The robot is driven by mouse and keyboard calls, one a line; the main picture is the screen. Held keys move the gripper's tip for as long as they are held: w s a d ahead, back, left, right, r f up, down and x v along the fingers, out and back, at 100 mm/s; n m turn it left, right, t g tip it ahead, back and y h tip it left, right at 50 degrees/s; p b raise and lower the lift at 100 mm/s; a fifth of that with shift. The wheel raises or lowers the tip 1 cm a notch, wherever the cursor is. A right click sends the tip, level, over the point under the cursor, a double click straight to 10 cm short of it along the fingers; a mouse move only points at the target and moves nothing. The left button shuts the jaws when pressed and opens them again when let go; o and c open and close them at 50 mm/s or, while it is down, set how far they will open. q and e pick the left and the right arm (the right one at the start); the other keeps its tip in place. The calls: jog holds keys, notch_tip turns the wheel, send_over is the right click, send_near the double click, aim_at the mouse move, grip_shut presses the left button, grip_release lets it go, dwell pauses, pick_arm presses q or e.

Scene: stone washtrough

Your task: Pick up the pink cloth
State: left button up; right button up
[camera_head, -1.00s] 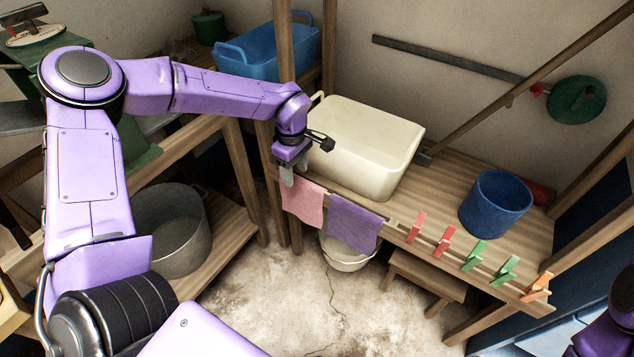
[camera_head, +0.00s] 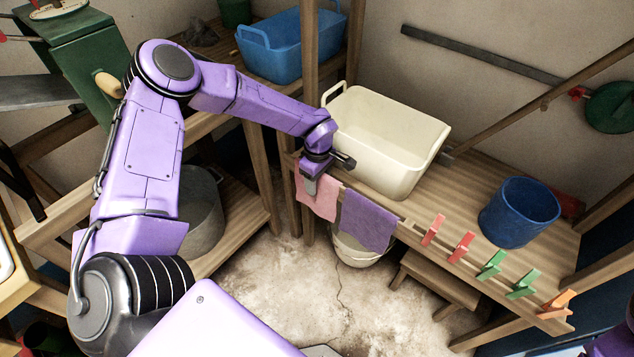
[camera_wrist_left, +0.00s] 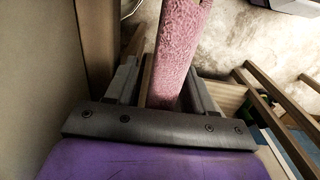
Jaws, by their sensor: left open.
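The pink cloth (camera_head: 321,202) hangs over the front rail of the wooden bench, left of a purple cloth (camera_head: 367,222). My left gripper (camera_head: 310,187) is open at the top left part of the pink cloth and hides some of it. In the left wrist view the pink cloth (camera_wrist_left: 181,50) runs between the two spread fingers (camera_wrist_left: 163,85). Whether either finger touches it cannot be told. My right gripper is not in view; only a purple part of my body shows at the lower right edge.
A cream basin (camera_head: 390,145) stands on the bench just behind the gripper. A blue bucket (camera_head: 519,212) is farther right. Several clothespins (camera_head: 462,247) sit along the front rail. A wooden post (camera_head: 310,60) rises close by, and a metal pot (camera_head: 197,215) stands at left.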

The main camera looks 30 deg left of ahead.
pick_arm(q)
jog(key=c, duration=0.8)
jog(key=shift+r, duration=0.1)
